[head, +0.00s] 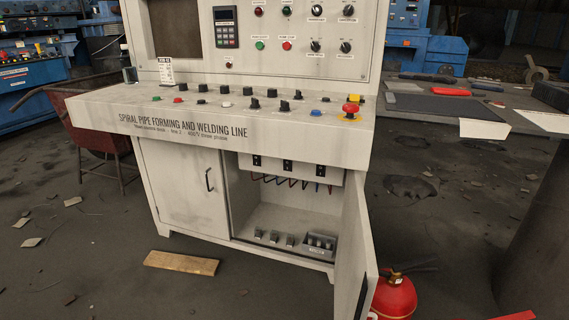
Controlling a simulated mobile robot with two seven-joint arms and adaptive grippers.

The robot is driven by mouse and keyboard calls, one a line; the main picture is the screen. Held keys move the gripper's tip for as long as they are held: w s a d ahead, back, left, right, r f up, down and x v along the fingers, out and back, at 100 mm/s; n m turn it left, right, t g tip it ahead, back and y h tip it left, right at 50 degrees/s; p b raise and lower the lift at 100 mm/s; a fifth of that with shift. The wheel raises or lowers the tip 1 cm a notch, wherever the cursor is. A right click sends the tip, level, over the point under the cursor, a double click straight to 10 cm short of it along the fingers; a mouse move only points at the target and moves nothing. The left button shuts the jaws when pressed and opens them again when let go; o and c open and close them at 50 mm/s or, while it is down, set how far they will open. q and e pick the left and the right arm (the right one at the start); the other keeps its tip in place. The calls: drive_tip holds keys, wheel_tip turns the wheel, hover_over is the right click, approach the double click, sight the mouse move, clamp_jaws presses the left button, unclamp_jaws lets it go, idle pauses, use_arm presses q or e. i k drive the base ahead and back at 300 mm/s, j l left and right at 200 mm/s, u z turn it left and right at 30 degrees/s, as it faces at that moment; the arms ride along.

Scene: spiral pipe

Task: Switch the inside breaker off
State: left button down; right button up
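The control desk (215,143) stands in front of me, lettered "SPIRAL PIPE FORMING AND WELDING LINE". Its right lower cabinet door (356,245) is swung open toward me. Inside, a pale panel under the desk top carries three small black switches: a left one (257,161), a middle one (288,167) and a right one (321,171). Red and blue wires (290,182) hang below them. The switches are too small to tell their positions, and no label shows which is the inside breaker. Neither of my grippers is in view.
The left cabinet door (184,187) is shut. Small grey parts (290,240) lie on the cabinet floor. A red emergency button (350,108) sits on the desk top. A wooden board (181,262) and a fire extinguisher (394,297) are on the floor near the cabinet.

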sight(287, 162)
drive_tip(key=i+j+z, duration=0.4)
drive_tip(key=j, duration=0.25)
drive_tip(key=i+j+z, duration=0.2)
drive_tip(key=j, duration=0.15)
drive_tip(key=i+j+z, duration=0.25)
drive_tip(key=j, duration=0.15)
drive_tip(key=j+z, duration=0.2)
drive_tip(key=j, duration=0.2)
